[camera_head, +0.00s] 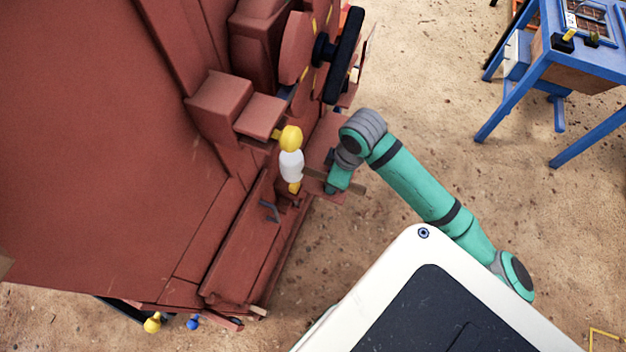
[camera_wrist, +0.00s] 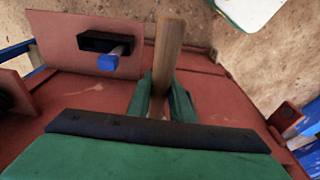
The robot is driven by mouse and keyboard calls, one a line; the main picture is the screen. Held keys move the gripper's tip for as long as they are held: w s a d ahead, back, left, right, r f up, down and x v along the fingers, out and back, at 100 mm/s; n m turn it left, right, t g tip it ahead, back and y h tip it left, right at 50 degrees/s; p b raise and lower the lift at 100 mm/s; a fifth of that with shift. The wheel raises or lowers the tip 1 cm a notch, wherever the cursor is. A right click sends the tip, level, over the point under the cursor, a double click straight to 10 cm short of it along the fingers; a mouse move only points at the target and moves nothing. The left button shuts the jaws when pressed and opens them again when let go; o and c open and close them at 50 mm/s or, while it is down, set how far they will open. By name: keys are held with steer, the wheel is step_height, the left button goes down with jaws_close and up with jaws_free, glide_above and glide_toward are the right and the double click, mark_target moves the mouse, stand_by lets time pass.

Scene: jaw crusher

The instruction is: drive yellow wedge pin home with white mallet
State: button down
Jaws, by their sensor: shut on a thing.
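The white mallet (camera_head: 291,166) is at the red crusher's side in the head view, with a yellow rounded piece at the far end of its white head. A small yellow piece (camera_head: 294,188), apparently the wedge pin, shows just at the near end of the white head; I cannot tell whether they touch. My gripper (camera_head: 334,182) is shut on the mallet's wooden handle, right of the head. In the wrist view the handle (camera_wrist: 168,50) stands between the green fingers of my gripper (camera_wrist: 163,103); the mallet's head and the pin are hidden there.
The red crusher (camera_head: 110,120) fills the left, with a box-shaped ledge (camera_head: 220,103) and a black-rimmed wheel (camera_head: 345,55) near my arm. A blue table (camera_head: 555,65) stands at the upper right. Sandy ground between them is open. A blue-ended part (camera_wrist: 108,62) sits in a black holder.

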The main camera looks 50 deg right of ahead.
step_height(320, 180, down, 6)
step_height(320, 180, up, 5)
steer(key=shift+f, duration=0.15)
stand_by(0.4)
steer(key=shift+d, duration=0.1)
stand_by(0.7)
